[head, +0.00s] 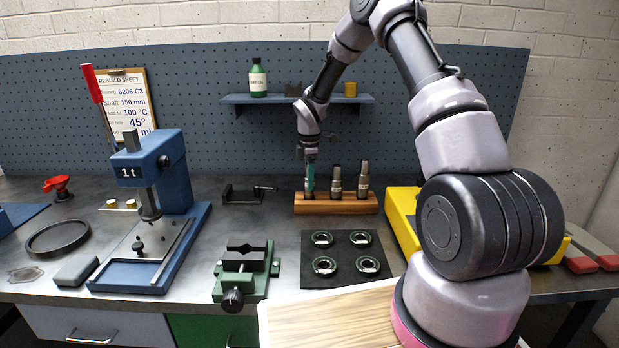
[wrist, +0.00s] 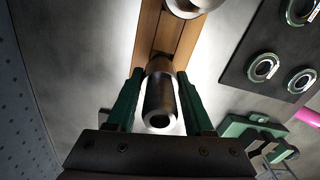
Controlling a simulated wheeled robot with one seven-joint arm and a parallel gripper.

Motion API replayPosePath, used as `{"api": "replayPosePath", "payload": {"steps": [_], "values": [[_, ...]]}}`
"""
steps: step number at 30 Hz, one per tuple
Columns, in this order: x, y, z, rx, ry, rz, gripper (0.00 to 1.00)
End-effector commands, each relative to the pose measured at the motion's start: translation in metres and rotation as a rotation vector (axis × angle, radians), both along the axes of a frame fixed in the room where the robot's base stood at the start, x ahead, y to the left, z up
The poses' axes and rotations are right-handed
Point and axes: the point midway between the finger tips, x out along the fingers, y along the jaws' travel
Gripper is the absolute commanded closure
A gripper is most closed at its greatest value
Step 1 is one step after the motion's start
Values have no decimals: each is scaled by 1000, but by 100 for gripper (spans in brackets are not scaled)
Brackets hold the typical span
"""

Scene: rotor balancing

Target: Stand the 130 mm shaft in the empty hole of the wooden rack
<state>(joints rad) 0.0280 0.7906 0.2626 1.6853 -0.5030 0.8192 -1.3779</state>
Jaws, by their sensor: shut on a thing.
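My gripper (head: 309,186) is shut on a steel shaft (wrist: 160,100), which stands between the green fingers (wrist: 160,76) in the wrist view. The gripper points down at the left end of the wooden rack (head: 337,208), where the shaft is upright over the wood. The rack also shows below the shaft in the wrist view (wrist: 147,35). The shaft's lower end is hidden, so I cannot tell how deep it sits in the hole. Two other shafts stand upright in the rack, one in the middle (head: 336,182) and one at right (head: 363,180).
A black mat (head: 342,280) with several bearings lies in front of the rack. A green vise (head: 245,270) and a blue press (head: 160,210) stand to the left. A yellow case (head: 402,215) is close on the right. A black fixture (head: 245,195) lies left of the rack.

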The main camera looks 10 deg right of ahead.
Motion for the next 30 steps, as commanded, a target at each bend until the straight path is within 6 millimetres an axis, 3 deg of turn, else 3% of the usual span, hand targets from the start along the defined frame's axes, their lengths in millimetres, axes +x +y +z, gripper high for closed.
{"api": "replayPosePath", "payload": {"steps": [30], "values": [[1, 0, -26, 0, -2, 0, 100]]}}
